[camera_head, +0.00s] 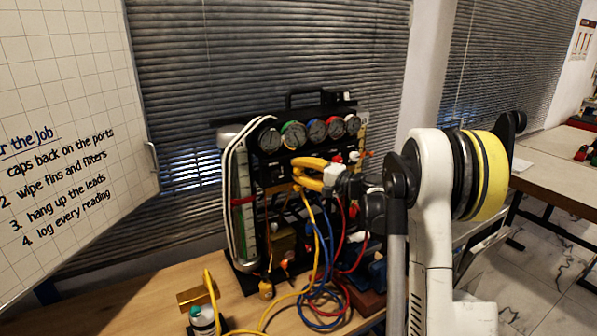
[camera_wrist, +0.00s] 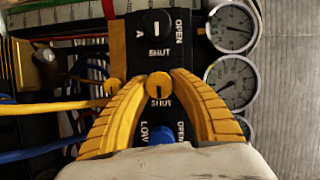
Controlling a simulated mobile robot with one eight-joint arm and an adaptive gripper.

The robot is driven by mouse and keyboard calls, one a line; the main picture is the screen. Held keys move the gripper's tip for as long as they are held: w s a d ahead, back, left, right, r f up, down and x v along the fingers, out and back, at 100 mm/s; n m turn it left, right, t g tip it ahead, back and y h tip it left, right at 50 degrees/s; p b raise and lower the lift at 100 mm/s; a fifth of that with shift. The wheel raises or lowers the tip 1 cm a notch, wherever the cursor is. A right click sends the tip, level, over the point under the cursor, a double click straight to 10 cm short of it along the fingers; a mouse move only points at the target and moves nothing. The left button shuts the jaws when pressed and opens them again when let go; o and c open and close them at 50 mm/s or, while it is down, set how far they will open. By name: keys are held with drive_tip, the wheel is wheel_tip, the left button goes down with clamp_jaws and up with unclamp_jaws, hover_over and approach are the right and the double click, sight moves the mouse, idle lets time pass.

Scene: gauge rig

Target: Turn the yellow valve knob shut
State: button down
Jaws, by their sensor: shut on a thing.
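The yellow valve knob (camera_wrist: 159,87) is on the black panel of the gauge rig (camera_wrist: 143,68), in the middle of the wrist view. My gripper (camera_wrist: 162,78) has its two yellow ridged fingers on either side of the knob and is shut on it. A SHUT label shows just below the knob, partly covered. In the head view my gripper (camera_head: 311,174) reaches the front of the rig below the gauges. The knob is hidden there. The knob's exact turn is hard to read.
A black knob (camera_wrist: 157,22) marked A, OPEN and SHUT and a blue knob (camera_wrist: 161,135) sit close by. Round gauges (camera_head: 292,134) line the rig's top. Yellow, blue and red hoses (camera_head: 322,250) hang over the wooden bench (camera_head: 168,285). A whiteboard (camera_head: 70,130) stands left.

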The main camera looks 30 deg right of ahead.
drive_tip(key=c, duration=1.1)
unclamp_jaws()
drive_tip(key=shift+o, duration=0.2)
drive_tip(key=shift+s, duration=0.1)
drive_tip(key=v, duration=1.1)
drive_tip(key=shift+s+d, duration=0.25)
drive_tip(key=shift+s, duration=0.15)
